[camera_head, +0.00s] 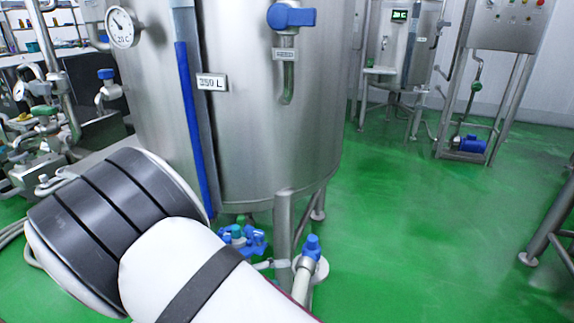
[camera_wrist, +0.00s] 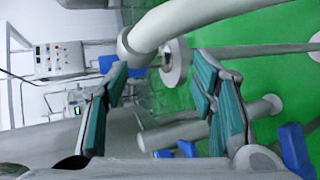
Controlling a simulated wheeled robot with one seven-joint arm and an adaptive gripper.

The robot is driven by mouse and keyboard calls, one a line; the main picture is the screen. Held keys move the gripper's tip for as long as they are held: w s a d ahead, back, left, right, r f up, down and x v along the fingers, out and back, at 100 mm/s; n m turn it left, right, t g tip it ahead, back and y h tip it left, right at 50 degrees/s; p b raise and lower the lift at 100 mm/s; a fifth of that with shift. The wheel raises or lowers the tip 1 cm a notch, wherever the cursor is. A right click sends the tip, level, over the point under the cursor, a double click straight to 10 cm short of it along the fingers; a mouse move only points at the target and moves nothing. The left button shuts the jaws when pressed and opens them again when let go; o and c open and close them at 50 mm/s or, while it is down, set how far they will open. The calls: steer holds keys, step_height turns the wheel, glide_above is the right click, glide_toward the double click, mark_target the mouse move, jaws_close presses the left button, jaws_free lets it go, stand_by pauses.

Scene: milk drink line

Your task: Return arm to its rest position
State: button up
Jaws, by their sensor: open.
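My gripper (camera_wrist: 160,74) shows in the wrist view with its two teal-padded fingers spread apart, open, with nothing held between them. A pale curved pipe (camera_wrist: 190,18) with a round flange lies beyond the fingertips; I cannot tell how far off it is. In the head view my white and black arm fills the lower left, in front of the steel tank (camera_head: 265,120). The gripper itself is not seen in the head view.
The tank has a dial gauge (camera_head: 122,28), a blue-handled valve (camera_head: 290,17) and a blue stripe (camera_head: 193,120). Blue-topped fittings (camera_head: 312,246) stand at its foot. Pipework (camera_head: 45,150) crowds the left. Green floor (camera_head: 430,220) is clear at right, before a stand with a blue motor (camera_head: 471,144).

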steer(key=s+d+r+m+g+y, duration=0.2)
steer(key=s+d+r+g+y, duration=0.15)
steer(key=d+r, duration=0.55)
steer(key=s+d+r+m+g+y, duration=0.2)
steer(key=s+d+r+g, duration=0.25)
steer(key=d+r, duration=0.4)
steer(key=s+d+r+m+t+y, duration=0.1)
steer(key=s+d+r+y, duration=0.1)
steer(key=s, duration=0.5)
steer(key=s+d+r+t+y, duration=0.1)
steer(key=s+r+y, duration=0.1)
steer(key=s, duration=0.5)
steer(key=s+d+r+m+t+y, duration=0.1)
steer(key=s+d+r+y, duration=0.15)
steer(key=s, duration=0.55)
step_height(320, 180, up, 24)
steer(key=t+p, duration=0.3)
steer(key=p, duration=1.9)
steer(key=shift+a+f, duration=0.25)
steer(key=shift+a, duration=0.15)
